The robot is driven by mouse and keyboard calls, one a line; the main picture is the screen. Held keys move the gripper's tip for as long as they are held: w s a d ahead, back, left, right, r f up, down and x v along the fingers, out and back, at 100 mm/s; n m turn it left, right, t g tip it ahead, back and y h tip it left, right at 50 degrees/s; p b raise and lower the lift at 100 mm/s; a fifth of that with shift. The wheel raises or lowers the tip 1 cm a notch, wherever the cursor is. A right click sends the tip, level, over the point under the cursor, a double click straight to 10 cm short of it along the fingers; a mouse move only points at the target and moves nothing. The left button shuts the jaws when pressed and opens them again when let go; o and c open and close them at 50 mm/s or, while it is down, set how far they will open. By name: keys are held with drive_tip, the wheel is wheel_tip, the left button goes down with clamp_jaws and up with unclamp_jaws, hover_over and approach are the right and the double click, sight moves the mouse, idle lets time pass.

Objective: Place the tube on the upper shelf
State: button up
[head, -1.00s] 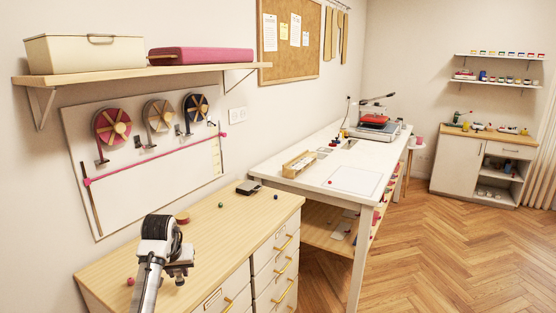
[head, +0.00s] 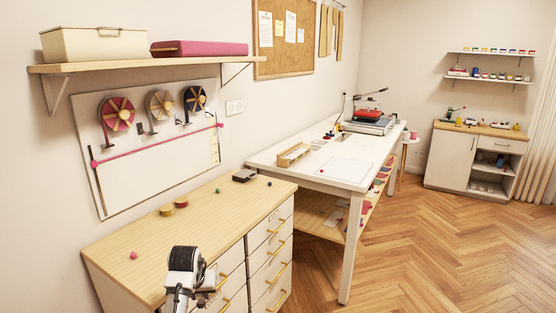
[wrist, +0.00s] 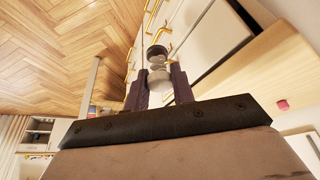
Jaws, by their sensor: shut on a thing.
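My gripper (head: 207,296) is low in the head view, in front of the drawer cabinet. In the wrist view its two dark fingers (wrist: 160,88) are shut on a small pale, rounded thing with a dark ring at its far end, likely the tube (wrist: 158,66). The tube cannot be made out in the head view. On the far wall at right are two shelves: an upper shelf (head: 490,53) with a row of small coloured jars, and a lower shelf (head: 490,79) with jars and other items. The gripper is far from both.
A wooden wall shelf (head: 140,66) at left holds a cream box (head: 95,43) and a pink case (head: 200,48). The drawer cabinet (head: 225,200) and white worktable (head: 310,176) stand along the left wall. The wooden floor (head: 400,240) to their right is clear.

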drive_tip(key=s+d+f+b, duration=0.2)
drive_tip(key=s+d+f, duration=0.3)
drive_tip(key=f, duration=0.6)
drive_tip(key=s+d+f+m+b, duration=0.1)
drive_tip(key=s+d+f+b, duration=0.1)
drive_tip(key=s+d+f, duration=0.4)
drive_tip(key=s+d+f+b, duration=0.3)
drive_tip(key=s+d+f, duration=0.3)
drive_tip(key=d+f, duration=0.5)
wheel_tip(320, 180, down, 5)
drive_tip(key=shift+d+r+h, duration=0.1)
drive_tip(key=shift+d+h, duration=0.2)
